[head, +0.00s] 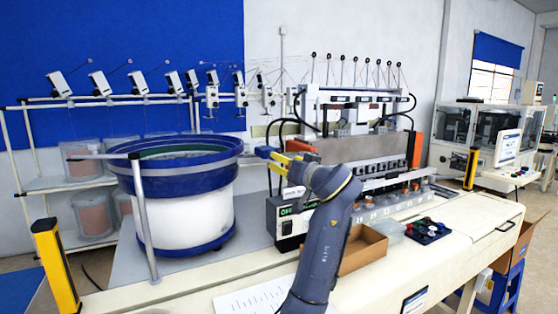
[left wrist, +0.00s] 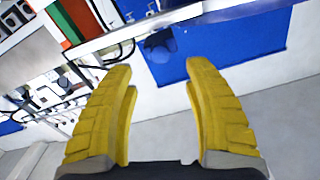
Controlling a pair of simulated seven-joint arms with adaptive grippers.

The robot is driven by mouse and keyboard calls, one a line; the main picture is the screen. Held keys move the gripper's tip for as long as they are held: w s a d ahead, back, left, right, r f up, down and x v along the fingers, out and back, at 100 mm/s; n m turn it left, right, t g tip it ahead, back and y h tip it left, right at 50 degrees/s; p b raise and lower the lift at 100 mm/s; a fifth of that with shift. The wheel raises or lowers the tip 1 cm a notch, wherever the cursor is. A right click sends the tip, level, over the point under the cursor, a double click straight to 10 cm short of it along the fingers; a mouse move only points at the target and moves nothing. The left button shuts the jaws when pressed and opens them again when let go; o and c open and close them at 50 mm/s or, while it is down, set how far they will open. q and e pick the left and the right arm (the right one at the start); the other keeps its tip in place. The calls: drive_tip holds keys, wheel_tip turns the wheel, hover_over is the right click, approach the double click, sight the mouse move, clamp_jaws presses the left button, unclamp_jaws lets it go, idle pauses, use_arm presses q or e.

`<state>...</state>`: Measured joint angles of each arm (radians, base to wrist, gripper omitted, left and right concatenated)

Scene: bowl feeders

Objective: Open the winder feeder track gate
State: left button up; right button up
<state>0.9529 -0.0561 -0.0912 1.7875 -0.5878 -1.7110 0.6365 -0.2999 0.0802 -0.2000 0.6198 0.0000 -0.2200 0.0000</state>
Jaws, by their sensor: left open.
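The winder machine (head: 352,148) stands on the bench in the middle of the head view, with thread guides along its top. A blue and white bowl feeder (head: 185,212) stands to its left. I cannot make out the feeder track gate clearly; my arm covers part of the area between bowl and winder. My left gripper (head: 283,160) has yellow fingers and is raised at the left end of the winder, above a control box with a green display (head: 286,224). In the left wrist view the gripper (left wrist: 158,68) is open, with nothing between its fingers. My right gripper is not in view.
An open cardboard box (head: 364,248), a clear bin (head: 391,230) and a dark tray of coloured parts (head: 428,231) sit on the bench right of my arm. A grey post (head: 144,220) stands before the bowl. Paper sheets (head: 252,300) lie at the front.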

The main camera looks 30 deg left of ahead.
use_arm(q)
drive_tip(key=shift+v, duration=1.7)
